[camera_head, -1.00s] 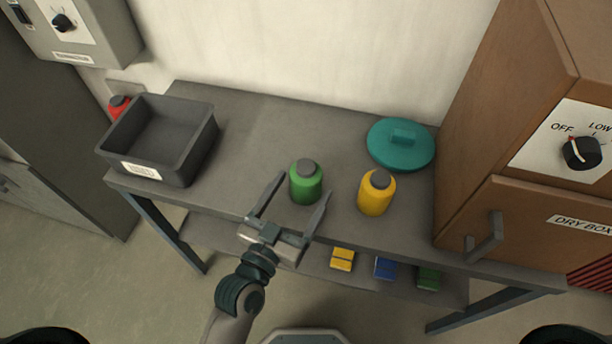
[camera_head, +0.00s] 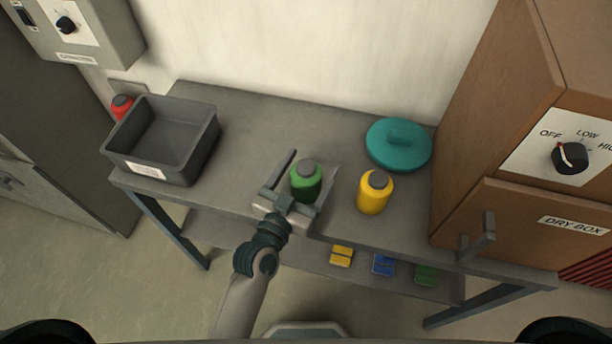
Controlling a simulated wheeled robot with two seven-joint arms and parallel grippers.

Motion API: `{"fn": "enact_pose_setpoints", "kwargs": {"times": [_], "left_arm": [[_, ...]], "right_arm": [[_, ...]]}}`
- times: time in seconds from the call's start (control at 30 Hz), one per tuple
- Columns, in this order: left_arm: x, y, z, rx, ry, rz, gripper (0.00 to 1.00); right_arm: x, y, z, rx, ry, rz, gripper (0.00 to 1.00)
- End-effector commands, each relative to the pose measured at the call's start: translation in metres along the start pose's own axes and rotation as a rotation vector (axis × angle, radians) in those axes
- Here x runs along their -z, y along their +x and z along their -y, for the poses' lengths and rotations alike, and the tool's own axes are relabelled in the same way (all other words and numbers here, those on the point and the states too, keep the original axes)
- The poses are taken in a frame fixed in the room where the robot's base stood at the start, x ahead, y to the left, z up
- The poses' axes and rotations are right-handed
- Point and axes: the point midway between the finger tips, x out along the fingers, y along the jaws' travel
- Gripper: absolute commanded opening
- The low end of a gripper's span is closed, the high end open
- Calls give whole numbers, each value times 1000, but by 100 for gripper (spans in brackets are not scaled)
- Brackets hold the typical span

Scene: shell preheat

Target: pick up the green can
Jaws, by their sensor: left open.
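The green can (camera_head: 306,183) with a grey cap stands upright on the grey table, near the middle. My left gripper (camera_head: 312,170) is open, with one finger on each side of the green can. I cannot tell whether either finger touches it. The near lower side of the can is partly hidden by the gripper. My right gripper is not in view.
A yellow can (camera_head: 374,193) stands close to the right of the gripper. A teal lid (camera_head: 398,146) lies behind it. A wooden dry box (camera_head: 490,150) bounds the right.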

Motion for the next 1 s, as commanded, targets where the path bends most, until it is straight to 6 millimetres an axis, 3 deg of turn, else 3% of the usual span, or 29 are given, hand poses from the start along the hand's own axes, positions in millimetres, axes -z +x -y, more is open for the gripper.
{"fn": "enact_pose_setpoints", "kwargs": {"times": [0.2, 0.67, 0.9, 1.0], "left_arm": [[0, 18, 0, 0, -1, 0, 77], [-1, 18, 0, 0, 0, 0, 77], [-1, 18, 0, 0, 0, 1, 21], [0, 18, 0, 1, 0, -2, 21]], "right_arm": [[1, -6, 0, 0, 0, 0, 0], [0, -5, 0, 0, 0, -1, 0], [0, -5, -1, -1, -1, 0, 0], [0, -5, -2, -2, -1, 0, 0]]}}
